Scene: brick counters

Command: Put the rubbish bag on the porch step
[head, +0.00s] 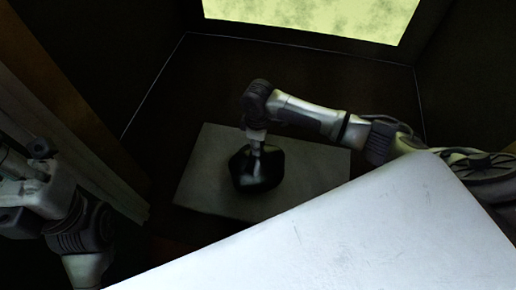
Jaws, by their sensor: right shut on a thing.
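The rubbish bag (243,172) is black and glossy. It is at the middle of the head view, over the porch step (210,160), a flat grey slab on the dark floor. I cannot tell whether the bag rests on the slab or hangs just above it. My right gripper (256,160) points down and is shut on the top of the bag. My left arm shows at the left edge, but its gripper fingers are not visible.
A pale wooden post or frame (90,150) stands at the left, beside my left arm. Dark walls enclose the slab, with a bright window (315,15) at the back. The slab is bare around the bag.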

